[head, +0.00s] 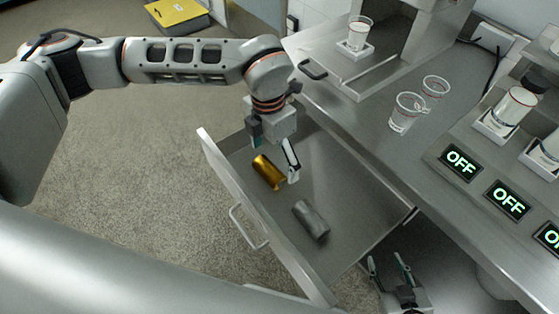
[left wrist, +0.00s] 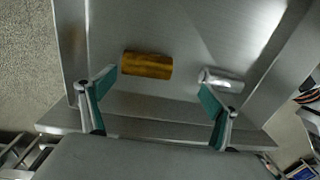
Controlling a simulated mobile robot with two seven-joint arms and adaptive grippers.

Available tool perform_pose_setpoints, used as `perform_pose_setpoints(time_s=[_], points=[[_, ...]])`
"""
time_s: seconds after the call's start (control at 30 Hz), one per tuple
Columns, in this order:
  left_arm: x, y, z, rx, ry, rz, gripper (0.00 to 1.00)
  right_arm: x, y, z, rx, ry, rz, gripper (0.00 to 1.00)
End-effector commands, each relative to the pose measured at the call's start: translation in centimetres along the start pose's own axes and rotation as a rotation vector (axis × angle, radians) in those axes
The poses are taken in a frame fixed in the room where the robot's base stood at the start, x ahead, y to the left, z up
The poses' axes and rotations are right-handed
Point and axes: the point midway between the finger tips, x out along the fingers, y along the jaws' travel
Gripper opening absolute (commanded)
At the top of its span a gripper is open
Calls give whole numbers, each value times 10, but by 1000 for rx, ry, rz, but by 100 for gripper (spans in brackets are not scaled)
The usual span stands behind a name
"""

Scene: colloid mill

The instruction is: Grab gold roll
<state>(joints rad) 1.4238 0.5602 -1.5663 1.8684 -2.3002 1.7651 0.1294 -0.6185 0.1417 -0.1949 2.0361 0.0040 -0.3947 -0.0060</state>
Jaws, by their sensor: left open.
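The gold roll (head: 268,172) lies on its side in the open drawer (head: 350,215). It also shows in the left wrist view (left wrist: 147,65), ahead of my left fingertips and nearer the left finger. My left gripper (head: 272,158) is open and empty above the drawer, with its fingers apart close over the gold roll. In the left wrist view, my left gripper (left wrist: 155,100) has its fingers spread wide. My right gripper (head: 391,268) is open and empty at the bottom, below the drawer's right side and apart from the roll.
A silver roll (head: 311,219) lies in the same drawer, right of the gold one. The drawer front has a handle (head: 248,228). The steel counter (head: 380,150) holds glass beakers (head: 406,112) and displays reading OFF (head: 461,162). A yellow item (head: 176,12) lies at the back.

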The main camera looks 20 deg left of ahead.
Motion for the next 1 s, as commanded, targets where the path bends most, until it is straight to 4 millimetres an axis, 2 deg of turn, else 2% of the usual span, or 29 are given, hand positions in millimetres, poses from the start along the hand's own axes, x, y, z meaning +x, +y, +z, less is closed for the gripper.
perform_pose_setpoints(time_s=[0.07,0.17,0.53,0.8,1.0], points=[[-4,17,0,-16,1,51,89,0,-1,2,-1,-3,-1,40],[-1,24,-1,-25,4,74,89,0,-1,5,-1,-7,-2,40],[31,23,-3,-23,5,71,89,0,-5,17,-3,-26,-6,40],[69,23,-8,-23,4,70,89,2,-6,24,-8,-34,-7,40],[72,23,-7,-23,1,71,89,4,-2,18,-11,-25,-1,40]])
